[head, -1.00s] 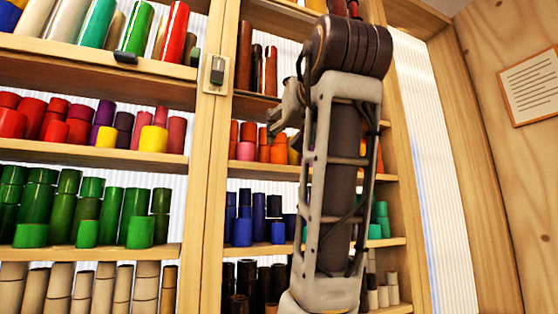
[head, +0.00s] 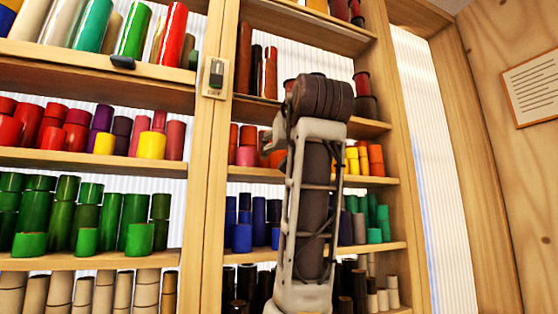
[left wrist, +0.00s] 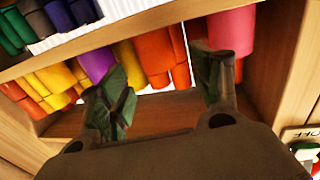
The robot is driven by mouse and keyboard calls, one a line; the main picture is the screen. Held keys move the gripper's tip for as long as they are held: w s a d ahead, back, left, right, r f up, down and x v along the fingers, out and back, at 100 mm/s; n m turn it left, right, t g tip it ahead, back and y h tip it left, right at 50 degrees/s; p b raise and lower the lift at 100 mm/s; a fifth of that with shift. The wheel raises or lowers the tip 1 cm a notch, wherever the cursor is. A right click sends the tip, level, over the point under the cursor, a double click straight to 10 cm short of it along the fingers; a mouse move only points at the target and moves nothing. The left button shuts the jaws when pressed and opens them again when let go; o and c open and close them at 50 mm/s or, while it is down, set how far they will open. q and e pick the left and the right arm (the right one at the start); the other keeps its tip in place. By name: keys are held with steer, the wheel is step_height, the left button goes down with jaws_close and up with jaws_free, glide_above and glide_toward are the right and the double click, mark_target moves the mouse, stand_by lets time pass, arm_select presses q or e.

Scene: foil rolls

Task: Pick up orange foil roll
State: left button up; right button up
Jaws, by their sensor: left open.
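Orange foil rolls stand on the middle shelf. In the left wrist view, which is upside down, an orange roll (left wrist: 153,55) shows beyond the gap between my fingers. A narrower orange roll (left wrist: 178,48) is beside it. My left gripper (left wrist: 163,70) is open and empty, with its fingers pointing into this shelf. In the head view my left gripper (head: 268,143) is in front of the same shelf, and my arm hides part of the row. Orange rolls (head: 375,160) also show right of the arm. My right gripper is not in view.
A pink roll (left wrist: 232,32) stands close by the right finger in the wrist view. A purple roll (left wrist: 96,62) and yellow rolls (left wrist: 57,77) are on the other side. A wooden cabinet post (head: 213,150) stands left of the arm. Blue rolls (head: 241,236) fill the shelf below.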

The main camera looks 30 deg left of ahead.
mark_target(281, 152)
arm_select(q)
steer(key=shift+w+a, duration=0.1)
steer(key=shift+w, duration=0.1)
stand_by(0.3)
steer(key=shift+p+x, duration=0.9)
steer(key=shift+x, duration=0.55)
steer(key=shift+p+x, duration=0.4)
steer(key=shift+x, duration=0.7)
steer(key=shift+f, duration=0.1)
steer(key=shift+c, duration=0.7)
steer(key=c, duration=1)
